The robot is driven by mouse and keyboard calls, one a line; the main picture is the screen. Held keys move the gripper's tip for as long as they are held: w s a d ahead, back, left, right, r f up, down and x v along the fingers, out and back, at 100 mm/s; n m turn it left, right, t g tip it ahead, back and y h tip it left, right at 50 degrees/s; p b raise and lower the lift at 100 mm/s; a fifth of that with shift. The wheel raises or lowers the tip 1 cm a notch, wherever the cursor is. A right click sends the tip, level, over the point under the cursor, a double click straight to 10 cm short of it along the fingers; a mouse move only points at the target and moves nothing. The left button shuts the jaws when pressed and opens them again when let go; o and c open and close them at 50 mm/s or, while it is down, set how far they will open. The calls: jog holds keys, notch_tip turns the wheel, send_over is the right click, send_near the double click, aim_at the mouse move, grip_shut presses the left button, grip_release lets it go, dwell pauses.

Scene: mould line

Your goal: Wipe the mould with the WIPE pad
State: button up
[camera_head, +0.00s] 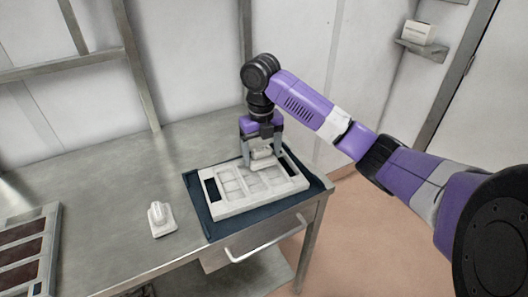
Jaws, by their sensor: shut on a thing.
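The mould (236,207) is a pale, shallow frame with several compartments and a dark slot at its left and right ends. It lies on a dark blue mat (202,212) at the front right of the metal table. My gripper (262,154) points down at the mould's back edge, shut on a small pale pad (263,163). The held pad is at or just above the mould's back middle; I cannot tell if it touches. A second white pad with a knob handle (160,219) stands on the table left of the mat. No lettering is readable on either pad.
A grey tray with dark reddish-brown panels (24,250) lies at the table's left edge. A drawer handle (265,243) sticks out at the front. A wall shelf (424,49) holds a white box.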

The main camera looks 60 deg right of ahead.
jog(key=shift+w+a+p, duration=0.35)
jog(key=shift+w+a, duration=0.8)
jog(key=shift+a, duration=0.25)
jog(key=shift+w+a+p, duration=0.35)
jog(key=shift+w+a, duration=0.75)
jog(key=shift+a, duration=0.35)
jog(key=shift+w+a+p, duration=0.35)
jog(key=shift+w+a, duration=0.8)
jog(key=shift+a, duration=0.25)
notch_tip(320, 180, up, 8)
jog(key=p, duration=0.6)
jog(key=shift+p, duration=0.4)
